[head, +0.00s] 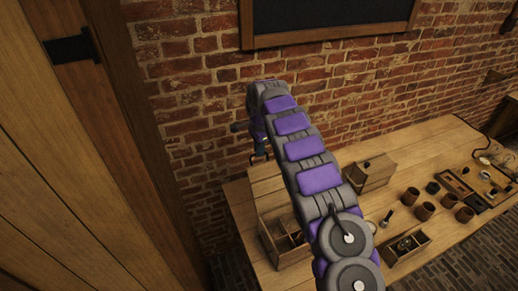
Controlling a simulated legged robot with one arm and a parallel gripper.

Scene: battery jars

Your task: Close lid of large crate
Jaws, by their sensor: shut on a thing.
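The large wooden crate (271,245) stands at the left end of the workbench, partly hidden behind my arm. Its inside shows, so it is open. A flat wooden panel that looks like its lid (266,186) stands raised behind it, also partly covered by my arm. My gripper (259,156) is at the top edge of this lid, near the brick wall. It is small and dark in the head view, and its fingers appear shut on the lid's edge.
A smaller wooden box (371,175) and an open box (405,249) stand right of my arm on the workbench (440,150). Several brown cups (447,201) and a tray (458,185) lie further right. A brick wall (200,100) rises behind; a wooden door (60,190) is at left.

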